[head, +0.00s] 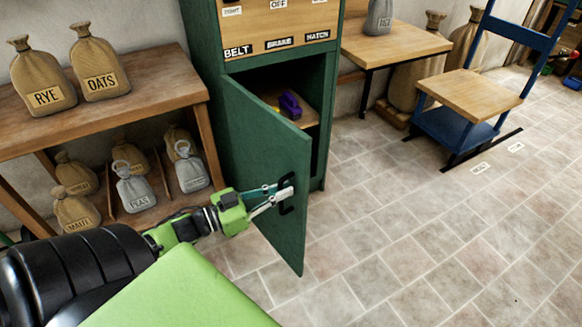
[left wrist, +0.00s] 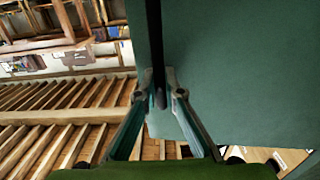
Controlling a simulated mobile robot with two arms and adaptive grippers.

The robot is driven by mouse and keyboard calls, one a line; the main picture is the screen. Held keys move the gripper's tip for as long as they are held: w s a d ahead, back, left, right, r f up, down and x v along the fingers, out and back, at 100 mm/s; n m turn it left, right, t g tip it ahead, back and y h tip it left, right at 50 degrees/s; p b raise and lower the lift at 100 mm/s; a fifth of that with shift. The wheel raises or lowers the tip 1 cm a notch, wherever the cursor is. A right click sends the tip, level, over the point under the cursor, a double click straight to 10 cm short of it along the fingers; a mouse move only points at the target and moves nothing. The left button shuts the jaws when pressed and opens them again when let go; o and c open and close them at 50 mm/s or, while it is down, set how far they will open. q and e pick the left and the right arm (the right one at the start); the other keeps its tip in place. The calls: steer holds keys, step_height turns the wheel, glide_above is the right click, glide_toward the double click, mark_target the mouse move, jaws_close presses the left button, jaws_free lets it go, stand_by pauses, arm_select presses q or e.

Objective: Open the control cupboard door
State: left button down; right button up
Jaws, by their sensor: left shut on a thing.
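The green control cupboard (head: 272,64) stands at the upper middle of the head view. Its door (head: 262,150) hangs on the left side and stands partly open, with the inside showing to its right. My left gripper (head: 286,193) is shut on the black door handle (head: 288,205) near the door's free edge. In the left wrist view the fingers (left wrist: 160,100) close around the dark handle (left wrist: 157,60) beside the green door (left wrist: 235,70). My right gripper is not in view.
A purple object (head: 290,103) sits on a shelf inside the cupboard. A wooden shelf unit (head: 150,75) with sacks stands on the left. A blue chair-like frame (head: 455,125) stands at right. Tiled floor (head: 420,240) in front is clear.

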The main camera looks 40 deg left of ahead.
arm_select(q)
steer(key=shift+p+v, duration=0.65)
steer(key=shift+v, duration=1.2)
steer(key=shift+f, duration=0.15)
steer(key=c, duration=2.2)
jaws_free()
steer(key=shift+o, duration=0.2)
steer(key=v, duration=1.2)
